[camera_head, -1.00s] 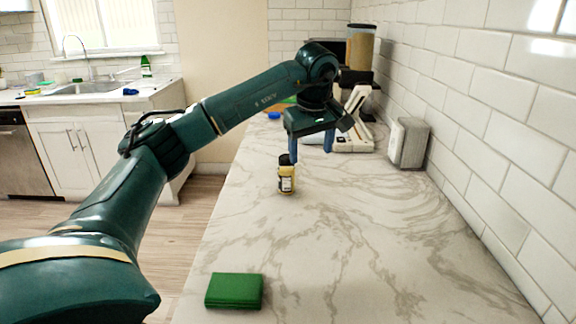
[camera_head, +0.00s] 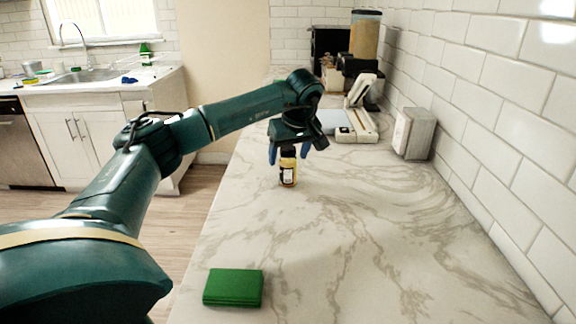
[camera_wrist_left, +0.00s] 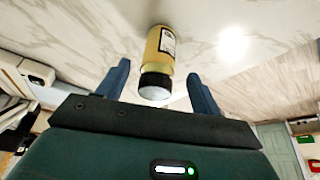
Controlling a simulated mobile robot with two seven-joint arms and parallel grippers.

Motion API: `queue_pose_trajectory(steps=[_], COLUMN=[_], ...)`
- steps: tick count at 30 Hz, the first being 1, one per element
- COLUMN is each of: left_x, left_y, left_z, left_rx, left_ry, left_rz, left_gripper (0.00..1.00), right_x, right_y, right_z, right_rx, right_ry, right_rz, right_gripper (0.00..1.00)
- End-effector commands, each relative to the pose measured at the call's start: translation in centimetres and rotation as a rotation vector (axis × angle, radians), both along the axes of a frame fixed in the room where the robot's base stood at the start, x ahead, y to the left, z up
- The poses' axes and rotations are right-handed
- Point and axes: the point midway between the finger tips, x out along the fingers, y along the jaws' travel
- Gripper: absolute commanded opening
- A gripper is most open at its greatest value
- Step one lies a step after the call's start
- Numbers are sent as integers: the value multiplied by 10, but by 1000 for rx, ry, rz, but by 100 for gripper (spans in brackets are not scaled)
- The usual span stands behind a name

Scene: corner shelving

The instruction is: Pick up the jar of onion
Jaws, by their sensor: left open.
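The jar of onion (camera_head: 288,173) is a small yellow jar with a black lid and a pale label. It stands upright on the marble counter. My left gripper (camera_head: 288,157) is open above it, with its blue fingers pointing down around the lid's height. In the left wrist view the jar (camera_wrist_left: 161,47) lies between the two spread fingers of my left gripper (camera_wrist_left: 160,80), with its black lid nearest the palm. Gaps show on both sides of the jar, and the fingers do not appear to touch it. My right gripper is not seen.
A green folded cloth or pad (camera_head: 233,288) lies at the counter's near left. A grey box (camera_head: 412,134) stands by the tiled wall. A white appliance (camera_head: 357,122) and a dispenser (camera_head: 364,38) stand farther back.

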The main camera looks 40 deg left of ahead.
Motion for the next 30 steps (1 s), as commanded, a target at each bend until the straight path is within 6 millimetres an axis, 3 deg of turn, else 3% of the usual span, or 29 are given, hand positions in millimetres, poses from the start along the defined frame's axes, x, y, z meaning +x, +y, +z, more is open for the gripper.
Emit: queue_pose_trajectory(steps=[6, 15, 30], left_x=[7, 8, 8], left_y=[10, 11, 11], left_z=[-28, -31, -31], left_rx=[1, 0, 0], left_ry=[4, 1, 0], left_rz=[-1, -2, -1], left_gripper=[66, 65, 24], right_x=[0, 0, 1], right_y=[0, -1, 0], right_z=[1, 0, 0], right_rx=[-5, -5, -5], right_ry=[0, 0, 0], right_rz=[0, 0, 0], right_gripper=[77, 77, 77])
